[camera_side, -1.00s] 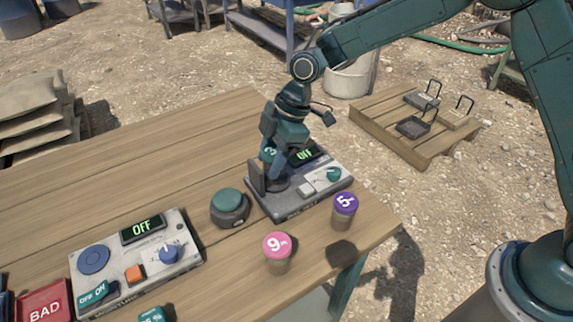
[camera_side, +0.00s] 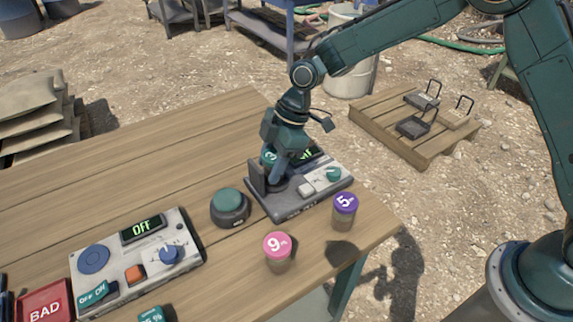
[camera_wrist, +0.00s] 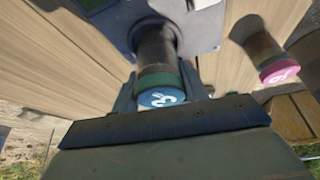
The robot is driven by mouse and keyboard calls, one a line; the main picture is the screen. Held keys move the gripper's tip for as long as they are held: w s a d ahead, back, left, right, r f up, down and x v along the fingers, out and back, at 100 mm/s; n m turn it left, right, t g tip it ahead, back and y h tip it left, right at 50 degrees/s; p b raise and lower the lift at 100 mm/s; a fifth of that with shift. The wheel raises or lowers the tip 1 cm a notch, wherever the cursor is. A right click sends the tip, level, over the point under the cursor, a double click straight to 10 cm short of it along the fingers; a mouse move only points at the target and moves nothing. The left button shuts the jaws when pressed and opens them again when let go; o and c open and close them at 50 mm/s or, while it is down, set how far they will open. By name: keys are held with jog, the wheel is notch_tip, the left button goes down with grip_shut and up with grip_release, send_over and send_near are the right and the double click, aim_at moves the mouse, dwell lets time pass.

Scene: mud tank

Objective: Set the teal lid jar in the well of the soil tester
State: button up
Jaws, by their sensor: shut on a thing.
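The teal lid jar, marked 3, shows its lid (camera_side: 267,157) in the side view, mostly behind my gripper (camera_side: 277,167). In the wrist view, the jar (camera_wrist: 157,55) stands between the fingers of my gripper (camera_wrist: 162,90), which is shut on it near the lid. The soil tester (camera_side: 290,208) is the grey device on the right part of the table, with an OFF display partly covered. The jar's lower end is over a dark round part of the tester (camera_wrist: 205,22), the apparent well. I cannot tell whether it touches the bottom.
A pink lid jar (camera_side: 277,252) and a purple lid jar (camera_side: 344,210) stand in front of the tester. A teal-domed round device (camera_side: 230,207) sits just left of it. Another OFF panel (camera_side: 137,255) and a red BAD tray (camera_side: 45,303) are left. The back table is clear.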

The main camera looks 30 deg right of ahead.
jog(key=shift+f, duration=0.2)
jog(key=o, duration=1.5)
jog(key=shift+r, duration=0.1)
jog(key=shift+r, duration=3.65)
